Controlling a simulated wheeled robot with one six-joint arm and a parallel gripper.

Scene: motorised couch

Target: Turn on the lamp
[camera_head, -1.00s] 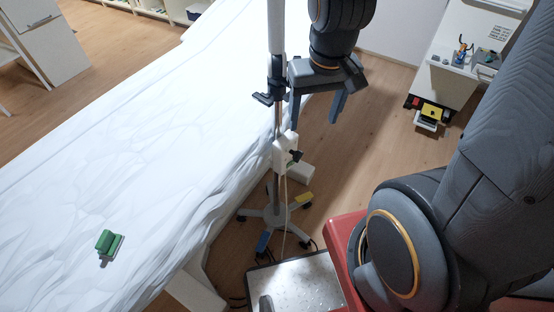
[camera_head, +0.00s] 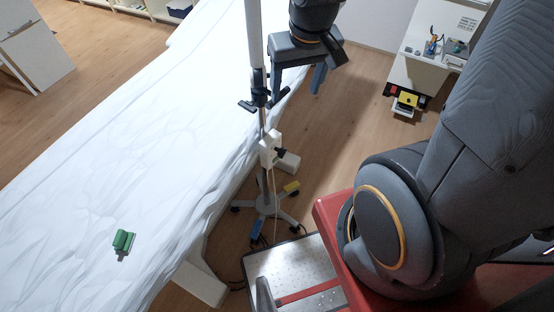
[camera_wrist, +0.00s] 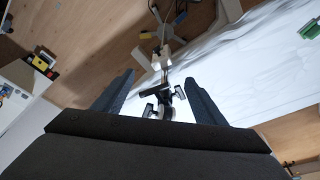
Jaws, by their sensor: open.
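A wheeled stand with a vertical pole (camera_head: 255,40), which looks like the lamp's, stands beside the couch; its top is out of frame, so I cannot tell whether it is lit. A black clamp (camera_head: 261,98) sits on the pole, and a white box (camera_head: 268,150) with a black knob (camera_head: 281,153) is lower down. My gripper (camera_head: 297,84) is open and empty, fingers down, just right of the pole at clamp height. In the wrist view the clamp (camera_wrist: 164,101) shows between my open fingers (camera_wrist: 158,79), with the white box (camera_wrist: 162,57) beyond.
A couch under a white sheet (camera_head: 90,190) fills the left, with a green object (camera_head: 123,241) on it. The stand's wheeled base (camera_head: 267,207) is on the wooden floor. A white cabinet (camera_head: 418,68) stands at upper right. Clear floor (camera_head: 340,125) lies between.

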